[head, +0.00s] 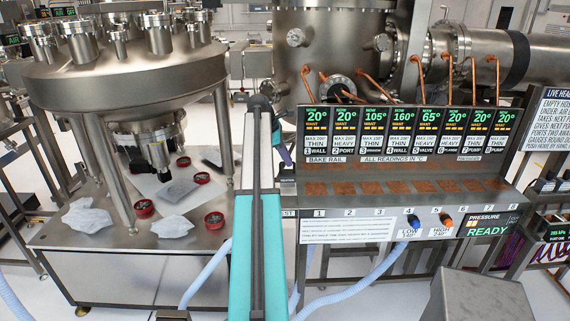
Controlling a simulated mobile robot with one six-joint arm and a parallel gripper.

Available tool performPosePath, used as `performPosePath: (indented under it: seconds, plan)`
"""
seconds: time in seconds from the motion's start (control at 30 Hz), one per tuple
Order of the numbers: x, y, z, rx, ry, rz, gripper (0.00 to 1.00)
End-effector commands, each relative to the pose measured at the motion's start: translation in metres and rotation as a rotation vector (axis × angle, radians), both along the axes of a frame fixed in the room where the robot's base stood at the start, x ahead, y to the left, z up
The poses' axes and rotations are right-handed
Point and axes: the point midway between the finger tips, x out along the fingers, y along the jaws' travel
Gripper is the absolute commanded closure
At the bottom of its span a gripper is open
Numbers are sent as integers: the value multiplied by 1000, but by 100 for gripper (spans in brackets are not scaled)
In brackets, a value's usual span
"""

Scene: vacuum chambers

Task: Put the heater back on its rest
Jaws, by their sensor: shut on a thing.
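My arm rises through the middle of the head view and covers part of the scene.
The bake rail (400,172) carries several temperature displays and copper pads. Pale blue hose (372,277) loops below. A round steel chamber (125,75) stands left over a table with foil and red-rimmed parts.

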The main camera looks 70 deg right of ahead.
Motion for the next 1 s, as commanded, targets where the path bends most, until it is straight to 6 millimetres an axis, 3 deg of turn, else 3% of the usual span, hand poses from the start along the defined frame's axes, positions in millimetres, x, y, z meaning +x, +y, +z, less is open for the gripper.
performPosePath:
  seconds: [0.67,1.0]
  plan:
    - [10,-12,1,0,1,0,100]
    - [9,-11,-26,1,1,-1,100]
